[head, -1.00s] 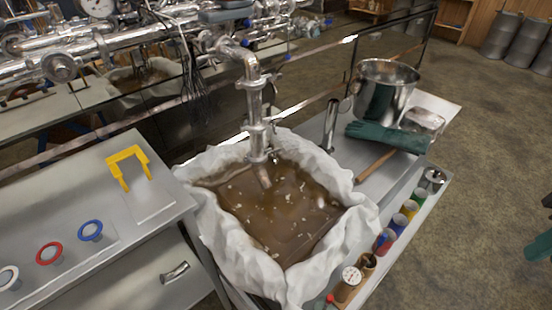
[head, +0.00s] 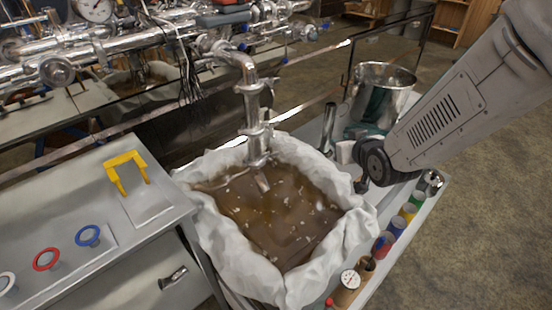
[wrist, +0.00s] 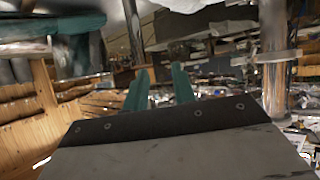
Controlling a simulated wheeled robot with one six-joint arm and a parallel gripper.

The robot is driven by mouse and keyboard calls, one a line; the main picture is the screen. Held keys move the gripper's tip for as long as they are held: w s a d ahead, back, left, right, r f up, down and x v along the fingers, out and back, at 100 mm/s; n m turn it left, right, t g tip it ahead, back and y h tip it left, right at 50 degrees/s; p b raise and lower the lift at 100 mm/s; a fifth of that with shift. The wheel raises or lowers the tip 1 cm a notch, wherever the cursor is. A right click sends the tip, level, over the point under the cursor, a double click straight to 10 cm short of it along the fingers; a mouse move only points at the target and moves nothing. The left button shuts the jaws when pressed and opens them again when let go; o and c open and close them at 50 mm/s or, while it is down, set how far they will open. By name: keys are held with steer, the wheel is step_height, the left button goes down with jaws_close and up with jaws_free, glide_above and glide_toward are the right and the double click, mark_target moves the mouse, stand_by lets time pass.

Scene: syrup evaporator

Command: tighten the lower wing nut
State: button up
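A shiny vertical spout pipe (head: 252,105) hangs over the cloth-lined pan, with clamp collars along it. The lower clamp (head: 257,130) sits above the pipe's outlet. Its wing nut is too small to make out clearly. In the wrist view, my gripper (wrist: 160,86) shows two teal fingers standing apart, with nothing visible between them. A shiny upright pipe (wrist: 273,80) with a flange-like collar (wrist: 267,57) stands to the right of the fingers, apart from them. In the head view my arm reaches in from the right; I cannot make out the fingertips there.
The pan (head: 275,215) holds brown liquid inside white cloth. A steel pot (head: 382,90) stands behind my arm. Small coloured jars (head: 397,227) line the right edge of the bench. A yellow handle (head: 127,170) stands on the left cabinet. Horizontal pipes run across the back.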

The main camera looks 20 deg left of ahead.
steer(key=s+a+f+n+y, duration=0.1)
steer(key=a+f+y, duration=0.2)
steer(key=a+f, duration=0.3)
steer(key=n+t+y, duration=0.2)
steer(key=y, duration=0.2)
glide_toward(274, 158)
steer(key=x, duration=0.9)
steer(key=shift+w+a, duration=0.15)
steer(key=shift+w, duration=0.1)
steer(key=shift+c, duration=0.3)
jaws_close()
